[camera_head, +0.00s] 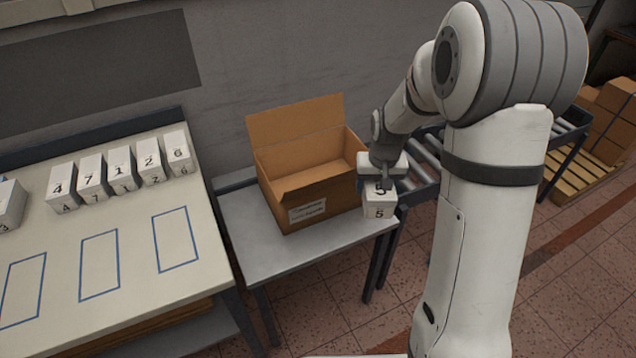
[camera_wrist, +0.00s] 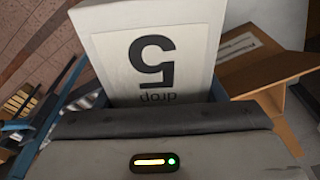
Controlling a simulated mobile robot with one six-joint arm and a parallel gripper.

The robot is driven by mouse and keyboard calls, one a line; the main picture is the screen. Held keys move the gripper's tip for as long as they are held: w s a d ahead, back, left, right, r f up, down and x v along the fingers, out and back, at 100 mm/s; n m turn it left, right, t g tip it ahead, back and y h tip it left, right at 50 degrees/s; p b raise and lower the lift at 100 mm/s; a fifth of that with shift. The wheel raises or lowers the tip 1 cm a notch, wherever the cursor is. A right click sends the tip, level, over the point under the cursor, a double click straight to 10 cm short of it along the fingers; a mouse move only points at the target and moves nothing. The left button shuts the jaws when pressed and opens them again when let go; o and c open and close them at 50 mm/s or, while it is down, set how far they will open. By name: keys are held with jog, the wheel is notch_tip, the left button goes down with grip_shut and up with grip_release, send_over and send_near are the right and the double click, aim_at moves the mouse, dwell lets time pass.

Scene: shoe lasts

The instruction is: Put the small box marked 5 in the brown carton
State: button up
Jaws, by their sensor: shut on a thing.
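The small white box marked 5 (camera_head: 380,208) is held in my gripper (camera_head: 381,184), to the right of the brown carton and near the right edge of the small grey table. In the wrist view the box (camera_wrist: 152,50) fills the upper middle, with its 5 upside down. My gripper is shut on it; the fingertips are mostly hidden. The brown carton (camera_head: 284,203) stands on the grey table with its flaps open, and its visible inside looks empty. Part of the carton (camera_wrist: 262,72) shows at the right of the wrist view.
Several white numbered boxes (camera_head: 121,168) stand in a row on the left table (camera_head: 120,215), with blue outlined rectangles in front. A roller conveyor (camera_head: 428,158) lies behind my arm. Stacked cartons (camera_head: 612,112) sit on a pallet at the far right.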

jog(key=shift+r+p, duration=0.35)
jog(key=shift+r, duration=0.45)
jog(key=s+a+r+n, duration=0.2)
jog(key=s+a, duration=0.1)
jog(key=a, duration=0.8)
jog(key=s+a+r+n, duration=0.1)
jog(key=s+a+n, duration=0.2)
jog(key=a, duration=0.8)
jog(key=shift+s+a+r+y, duration=0.35)
jog(key=shift+s+a+y, duration=0.05)
jog(key=shift+s, duration=0.2)
